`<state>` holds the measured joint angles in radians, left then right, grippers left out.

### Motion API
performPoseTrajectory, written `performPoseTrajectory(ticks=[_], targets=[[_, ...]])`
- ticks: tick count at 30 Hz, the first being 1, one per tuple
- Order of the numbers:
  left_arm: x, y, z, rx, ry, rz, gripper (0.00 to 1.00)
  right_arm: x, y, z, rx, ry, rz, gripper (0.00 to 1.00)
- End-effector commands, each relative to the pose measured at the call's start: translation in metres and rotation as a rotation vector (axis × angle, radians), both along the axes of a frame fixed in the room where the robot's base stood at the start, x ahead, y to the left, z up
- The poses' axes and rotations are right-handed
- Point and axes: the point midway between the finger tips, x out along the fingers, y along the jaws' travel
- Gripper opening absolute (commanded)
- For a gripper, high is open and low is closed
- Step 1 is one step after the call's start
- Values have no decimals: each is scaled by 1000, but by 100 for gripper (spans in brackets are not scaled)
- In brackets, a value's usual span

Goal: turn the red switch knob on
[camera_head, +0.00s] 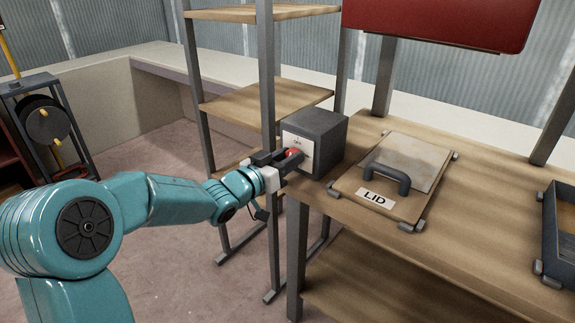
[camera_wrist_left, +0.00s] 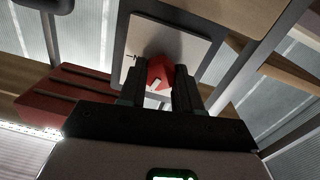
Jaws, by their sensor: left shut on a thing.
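The red switch knob (camera_head: 292,153) sits on the pale front plate (camera_head: 297,142) of a dark grey box (camera_head: 322,126) at the corner of the wooden bench. My left gripper (camera_head: 290,160) reaches it from the left and is shut on the knob. In the left wrist view the red knob (camera_wrist_left: 160,73) shows between the two dark fingers of my left gripper (camera_wrist_left: 161,85), with a small white mark on it. The fingers hide part of the knob and plate. My right gripper is not in view.
A board marked LID (camera_head: 420,160) with a dark handle lies on the bench (camera_head: 470,215) right of the box. A dark tray (camera_head: 560,235) stands at the right edge. A shelf rack (camera_head: 265,98) stands behind my left gripper. A red panel (camera_head: 440,18) hangs above.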

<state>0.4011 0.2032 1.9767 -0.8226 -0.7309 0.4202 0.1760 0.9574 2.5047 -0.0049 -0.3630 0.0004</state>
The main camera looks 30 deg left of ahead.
Motion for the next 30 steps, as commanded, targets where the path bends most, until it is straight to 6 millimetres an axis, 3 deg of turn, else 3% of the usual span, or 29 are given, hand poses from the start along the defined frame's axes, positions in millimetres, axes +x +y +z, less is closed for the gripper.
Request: performPoseTrajectory(ticks=[1,9,30], targets=[[0,0,-4,43,-6,0,3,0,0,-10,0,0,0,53],[0,-1,-4,300,-26,0,3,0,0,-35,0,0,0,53],[0,-1,-3,956,-77,0,3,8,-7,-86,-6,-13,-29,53]])
